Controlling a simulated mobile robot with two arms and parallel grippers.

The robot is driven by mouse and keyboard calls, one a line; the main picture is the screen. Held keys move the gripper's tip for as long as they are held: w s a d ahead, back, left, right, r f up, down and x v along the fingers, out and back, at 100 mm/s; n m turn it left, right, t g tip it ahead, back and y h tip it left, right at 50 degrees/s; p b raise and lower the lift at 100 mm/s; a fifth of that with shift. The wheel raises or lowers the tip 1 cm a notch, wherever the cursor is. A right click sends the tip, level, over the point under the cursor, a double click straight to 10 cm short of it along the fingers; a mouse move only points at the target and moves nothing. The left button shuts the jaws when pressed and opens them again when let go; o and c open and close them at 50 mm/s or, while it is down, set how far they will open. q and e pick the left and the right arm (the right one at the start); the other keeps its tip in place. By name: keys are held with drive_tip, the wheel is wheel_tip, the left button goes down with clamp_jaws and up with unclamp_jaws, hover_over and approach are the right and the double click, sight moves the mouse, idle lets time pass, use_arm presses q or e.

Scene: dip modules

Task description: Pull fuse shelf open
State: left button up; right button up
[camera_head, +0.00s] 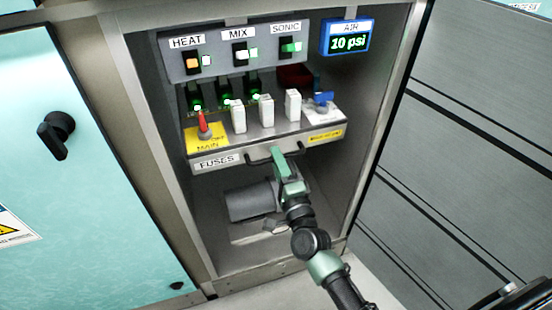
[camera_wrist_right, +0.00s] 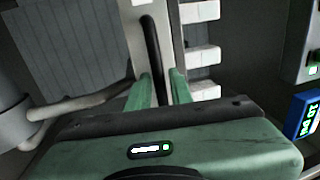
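The fuse shelf (camera_head: 225,160) is a grey shelf with a "FUSES" label, white block fuses on top and a dark bar handle (camera_head: 259,159) on its front. My right gripper (camera_head: 281,152) reaches up to this handle from below. In the right wrist view, the handle (camera_wrist_right: 151,45) runs between the two green fingers (camera_wrist_right: 160,88), which are close together around it and look shut on it. The palm hides the handle's near end. My left gripper is not in view.
Above the shelf is a switch panel (camera_head: 222,58) labelled HEAT, MIX and SONIC, with an AIR display (camera_head: 346,38) beside it. A red-tipped lever (camera_head: 204,124) and blue valve (camera_head: 322,100) stand on the shelf. A grey cylinder (camera_head: 250,201) lies below. Cabinet walls flank the opening.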

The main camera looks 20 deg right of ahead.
drive_tip(key=shift+w, duration=0.3)
clamp_jaws()
idle(1.3)
